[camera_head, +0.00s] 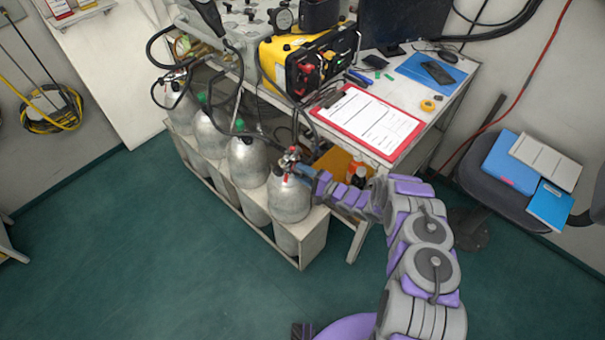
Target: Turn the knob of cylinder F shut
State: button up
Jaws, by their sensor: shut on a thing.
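Several silver cylinders stand in a row in a pale rack (308,240). The cylinder nearest me (289,200) is at the right end of the row and upright, with a valve (289,158) with red parts on top. No letter is readable on any cylinder, so I cannot tell from markings which is F. My arm reaches in from the lower right. My gripper (302,170) is at the right side of this valve, shut on its knob. The knob is mostly hidden by the gripper, and its turn position cannot be made out.
The bench right behind the cylinders holds a yellow-black unit (283,57) and a red clipboard (368,121). Black hoses hang by the valves. Small bottles (357,175) stand right of my gripper. A chair (478,165) with folders is at right. The green floor at left is clear.

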jog(key=shift+d+f, duration=0.1)
jog(key=shift+f, duration=0.2)
jog(key=o, duration=0.9)
jog(key=shift+c, duration=0.2)
jog(key=shift+o, duration=1)
jog(key=shift+r, duration=0.15)
jog(key=shift+d, duration=0.1)
jog(key=p+v, duration=0.3)
jog(key=v, duration=1.4)
jog(key=shift+d+p, duration=0.15)
jog(key=shift+p, duration=0.15)
